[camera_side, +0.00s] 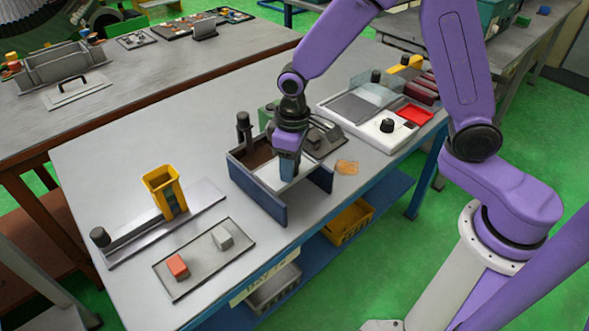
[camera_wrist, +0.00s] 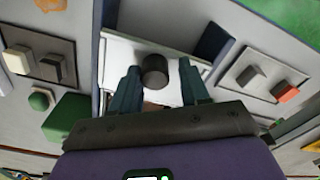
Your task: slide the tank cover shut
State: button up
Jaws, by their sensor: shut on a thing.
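The tank (camera_side: 257,194) is an open-topped, blue-grey walled box near the middle of the table. Its white cover (camera_side: 307,171) lies across the near right part of its top, and the brown inside (camera_side: 257,154) shows at the far left part. The cover (camera_wrist: 120,60) has a dark round knob (camera_wrist: 155,70) in the wrist view. My gripper (camera_side: 288,172) points down over the tank and is shut on the knob. In the wrist view the fingers (camera_wrist: 160,85) stand on either side of the knob. The side view hides the knob behind the fingers.
A dark post (camera_side: 244,130) stands by the tank's far left end. A yellow bin (camera_side: 165,188) on a rail and a tray (camera_side: 205,258) with red and grey blocks lie left. A dark-knobbed plate (camera_side: 325,140) and white panel (camera_side: 365,132) lie right. An orange patch (camera_side: 347,167) is close by.

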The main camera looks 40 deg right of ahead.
jog(key=shift+g, duration=0.3)
jog(key=shift+w+d+f, duration=0.1)
jog(key=shift+w+f, duration=0.1)
jog(key=shift+w, duration=1.15)
jog(key=shift+w+d+f, duration=0.15)
jog(key=shift+w+f, duration=0.1)
jog(key=shift+w, duration=1.05)
jog(key=shift+w+d+f, duration=0.1)
jog(key=shift+w+f, duration=0.1)
jog(key=shift+w, duration=1.15)
jog(key=o, duration=0.6)
jog(key=shift+c, duration=0.2)
notch_tip(320, 180, up, 6)
jog(key=shift+w+a+r, duration=0.15)
jog(key=shift+r, duration=0.05)
